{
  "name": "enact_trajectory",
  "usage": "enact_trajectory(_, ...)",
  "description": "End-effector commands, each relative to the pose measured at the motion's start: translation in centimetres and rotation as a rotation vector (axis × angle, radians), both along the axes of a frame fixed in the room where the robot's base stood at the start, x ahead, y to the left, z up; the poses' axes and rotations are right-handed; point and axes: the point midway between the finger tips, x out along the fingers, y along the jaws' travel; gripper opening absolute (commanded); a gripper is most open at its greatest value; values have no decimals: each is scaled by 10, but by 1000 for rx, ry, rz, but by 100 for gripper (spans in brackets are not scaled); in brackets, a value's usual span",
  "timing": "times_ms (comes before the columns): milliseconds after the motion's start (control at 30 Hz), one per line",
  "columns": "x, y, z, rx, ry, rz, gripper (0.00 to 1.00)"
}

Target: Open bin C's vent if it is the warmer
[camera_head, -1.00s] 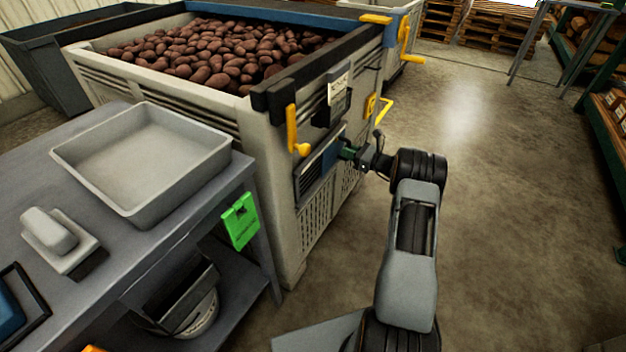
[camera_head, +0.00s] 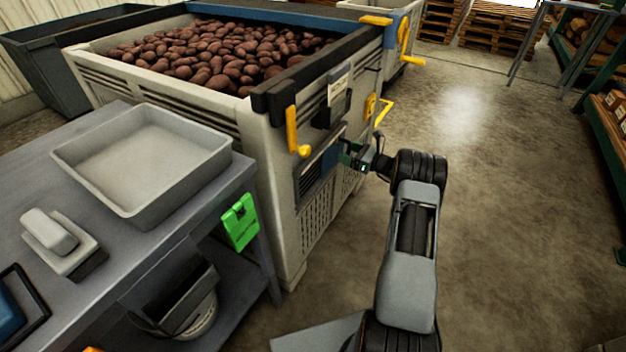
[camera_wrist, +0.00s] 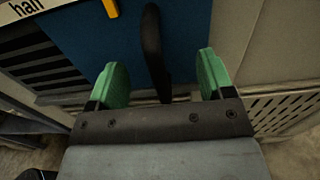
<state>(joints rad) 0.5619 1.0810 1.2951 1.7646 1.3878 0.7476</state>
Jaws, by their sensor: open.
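A pale bin (camera_head: 255,140) full of potatoes stands beyond the bench. On its near face is a vent with dark slats (camera_head: 308,180) and a blue slide plate (camera_head: 331,158). In the wrist view the blue plate (camera_wrist: 80,45) has a black upright handle (camera_wrist: 153,45), with dark slats (camera_wrist: 35,62) bare at its left. My gripper (camera_head: 352,156) is at the plate. Its green fingers (camera_wrist: 163,80) are open, one each side of the handle, with gaps visible. A yellow mark (camera_wrist: 111,8) is beside a partly cut-off label reading "half". I cannot read any bin letter or temperature.
A grey bench (camera_head: 100,250) with a tray (camera_head: 145,165) and a green tag (camera_head: 239,222) stands at the left. Yellow handles (camera_head: 294,130) stick out from the bin. Another bin (camera_head: 403,60) stands behind.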

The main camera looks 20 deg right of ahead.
Motion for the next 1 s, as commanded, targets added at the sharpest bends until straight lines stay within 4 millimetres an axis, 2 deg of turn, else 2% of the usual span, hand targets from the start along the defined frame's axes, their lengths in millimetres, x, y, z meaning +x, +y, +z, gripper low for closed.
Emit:
enact_trajectory(600, -53, -50, 1, 0, 0, -3, 74)
enact_trajectory(1000, -71, -66, 1, 0, 0, -3, 74)
